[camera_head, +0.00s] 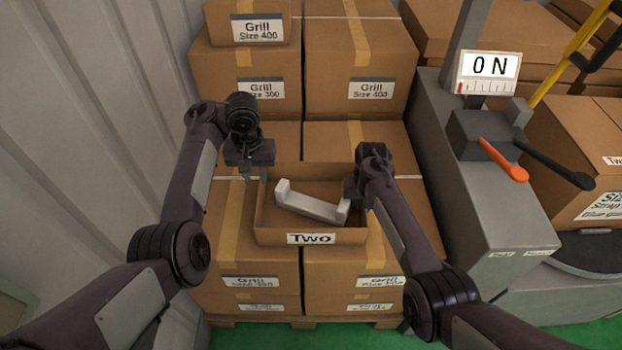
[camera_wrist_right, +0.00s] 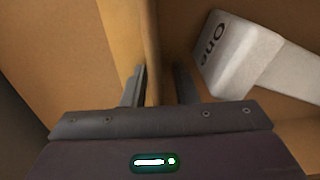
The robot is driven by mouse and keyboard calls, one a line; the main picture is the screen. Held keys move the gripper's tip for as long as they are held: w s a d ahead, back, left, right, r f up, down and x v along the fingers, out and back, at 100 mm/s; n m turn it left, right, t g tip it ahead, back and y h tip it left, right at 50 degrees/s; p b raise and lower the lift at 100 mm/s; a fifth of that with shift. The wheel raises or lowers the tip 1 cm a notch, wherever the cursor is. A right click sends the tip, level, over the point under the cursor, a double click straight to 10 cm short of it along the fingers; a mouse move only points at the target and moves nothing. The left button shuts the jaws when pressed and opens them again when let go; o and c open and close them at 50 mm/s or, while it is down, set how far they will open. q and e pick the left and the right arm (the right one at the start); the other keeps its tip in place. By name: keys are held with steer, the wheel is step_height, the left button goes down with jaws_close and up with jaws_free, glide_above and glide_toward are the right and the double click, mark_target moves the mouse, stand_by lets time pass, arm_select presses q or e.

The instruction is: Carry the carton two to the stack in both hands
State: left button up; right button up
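Carton two (camera_head: 270,236) is an open cardboard box labelled "Two" on its front, resting on the lower Grill boxes. A pale grey U-shaped piece (camera_head: 310,205) lies inside; its end shows "One" in the right wrist view (camera_wrist_right: 232,60). My left gripper (camera_head: 253,178) is open, pointing down at the carton's back left corner; I cannot tell whether its fingers straddle the left wall. My right gripper (camera_head: 359,197) is at the carton's right side. In the right wrist view its open fingers (camera_wrist_right: 160,88) stand on either side of the carton wall (camera_wrist_right: 149,45), with gaps showing.
Taller stacked Grill boxes (camera_head: 360,60) stand behind the carton. A grey machine with an "0 N" display (camera_head: 488,68) and an orange lever (camera_head: 505,160) stands close on the right. A corrugated wall (camera_head: 90,90) is on the left. More cartons stand at far right.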

arm_select(q)
steer(key=shift+r, duration=0.4)
steer(key=shift+a, duration=0.1)
arm_select(e)
steer(key=shift+r, duration=0.15)
step_height(320, 180, up, 7)
steer(key=shift+r, duration=0.1)
arm_select(q)
steer(key=shift+r, duration=0.1)
